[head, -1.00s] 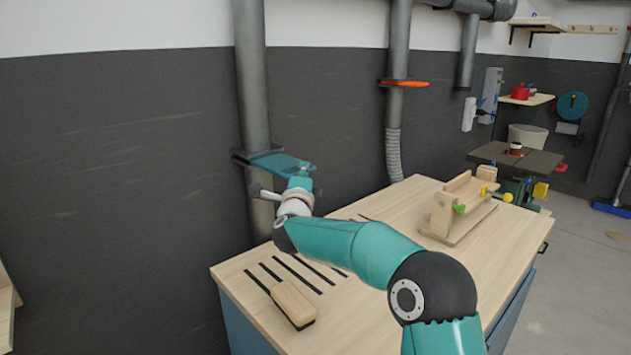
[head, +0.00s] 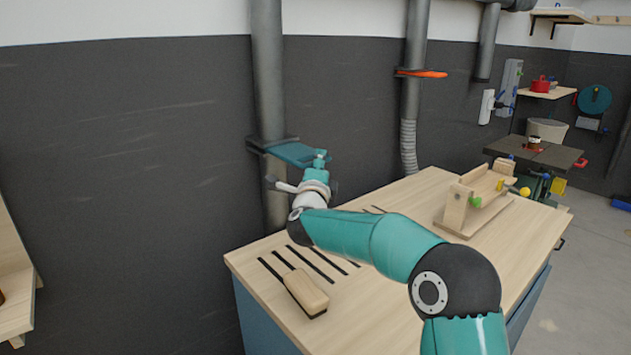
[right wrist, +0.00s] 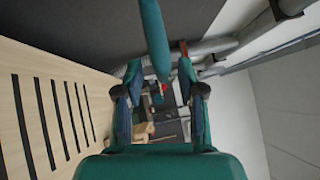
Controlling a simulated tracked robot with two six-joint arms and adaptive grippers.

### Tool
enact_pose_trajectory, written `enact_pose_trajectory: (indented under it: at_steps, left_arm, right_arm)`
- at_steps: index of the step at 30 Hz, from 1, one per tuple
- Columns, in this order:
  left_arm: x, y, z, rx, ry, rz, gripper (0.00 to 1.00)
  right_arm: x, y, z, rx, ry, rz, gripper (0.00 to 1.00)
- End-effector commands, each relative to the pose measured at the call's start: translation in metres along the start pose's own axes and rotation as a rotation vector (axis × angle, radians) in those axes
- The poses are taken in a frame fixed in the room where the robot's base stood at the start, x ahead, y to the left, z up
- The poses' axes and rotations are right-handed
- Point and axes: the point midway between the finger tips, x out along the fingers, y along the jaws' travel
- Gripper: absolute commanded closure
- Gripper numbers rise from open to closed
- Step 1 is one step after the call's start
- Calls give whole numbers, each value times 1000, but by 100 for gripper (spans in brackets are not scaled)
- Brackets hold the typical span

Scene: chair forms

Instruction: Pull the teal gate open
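The teal gate (head: 297,153) is a flat plate sticking out to the right from a dark collar on the left grey pipe, above the workbench. It also shows in the right wrist view (right wrist: 153,38), reaching down from the top between the fingers. My right gripper (head: 319,170) is at the plate's outer end in the head view. In the right wrist view my right gripper (right wrist: 160,92) is open, with a finger on each side of the plate's end and gaps visible. Whether either finger touches it I cannot tell. My left gripper is not in view.
The workbench (head: 390,215) below has dark slots, a wooden block (head: 305,290) and a wooden jig (head: 465,210). Another pipe with an orange gate (head: 422,73) stands to the right. The dark wall is close behind the pipes.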

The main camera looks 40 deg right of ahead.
Motion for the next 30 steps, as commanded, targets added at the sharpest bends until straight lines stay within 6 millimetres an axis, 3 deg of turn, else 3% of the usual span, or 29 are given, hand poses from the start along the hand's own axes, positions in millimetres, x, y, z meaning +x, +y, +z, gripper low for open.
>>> enact_pose_trajectory:
  at_steps: [18,30]
  left_arm:
    - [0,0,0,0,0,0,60]
    - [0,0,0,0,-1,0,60]
  right_arm:
    - [-101,2,2,1,-3,3,61]
    - [-112,3,1,0,0,2,61]
